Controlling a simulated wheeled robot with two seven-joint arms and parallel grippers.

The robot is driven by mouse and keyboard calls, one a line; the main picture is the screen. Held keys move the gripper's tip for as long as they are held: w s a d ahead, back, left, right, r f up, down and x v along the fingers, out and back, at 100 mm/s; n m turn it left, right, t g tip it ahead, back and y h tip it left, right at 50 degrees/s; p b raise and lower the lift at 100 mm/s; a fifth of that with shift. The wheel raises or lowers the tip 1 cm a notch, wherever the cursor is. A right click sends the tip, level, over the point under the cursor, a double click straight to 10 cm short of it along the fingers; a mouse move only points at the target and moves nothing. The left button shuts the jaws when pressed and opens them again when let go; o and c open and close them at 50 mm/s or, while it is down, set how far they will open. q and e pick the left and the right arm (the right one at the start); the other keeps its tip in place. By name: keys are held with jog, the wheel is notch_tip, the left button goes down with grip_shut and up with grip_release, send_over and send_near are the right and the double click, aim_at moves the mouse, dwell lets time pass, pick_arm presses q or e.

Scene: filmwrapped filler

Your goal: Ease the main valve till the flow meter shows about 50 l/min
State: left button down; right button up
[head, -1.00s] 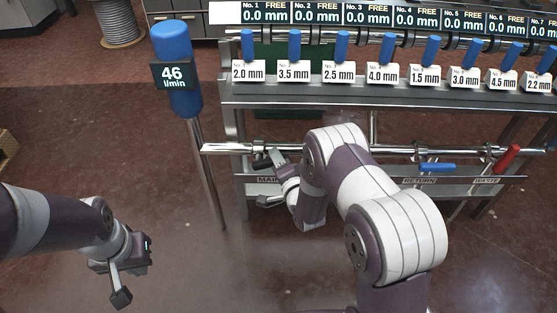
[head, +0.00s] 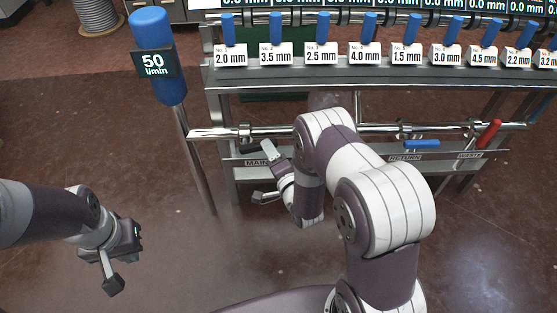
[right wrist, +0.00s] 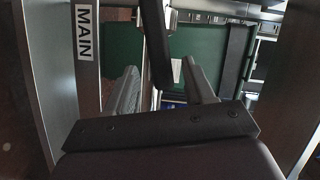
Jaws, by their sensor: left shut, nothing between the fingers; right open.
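The flow meter (head: 152,58), a blue cylinder on a post, reads 50 l/min on its dark display (head: 153,64). The main valve sits on the pipe at the left, by the MAIN label (head: 257,162); it is largely hidden by my right arm in the head view. In the right wrist view a dark lever (right wrist: 156,45), likely the main valve's handle, hangs between the spread fingers of my right gripper (right wrist: 162,88). My right gripper (head: 263,173) is open there; contact cannot be told. My left gripper (head: 112,284) is shut and empty, low at the left.
A blue RETURN handle (head: 422,143) and a red WASTE handle (head: 489,134) sit further right on the same pipe (head: 375,129). Above is a shelf with several blue-topped numbered units. The floor (head: 110,140) around the left arm is clear.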

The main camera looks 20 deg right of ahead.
jog(key=s+r+p, duration=0.1)
jog(key=s+p, duration=0.1)
jog(key=s, duration=0.6)
jog(key=shift+s+d, duration=0.25)
jog(key=shift+d, duration=0.2)
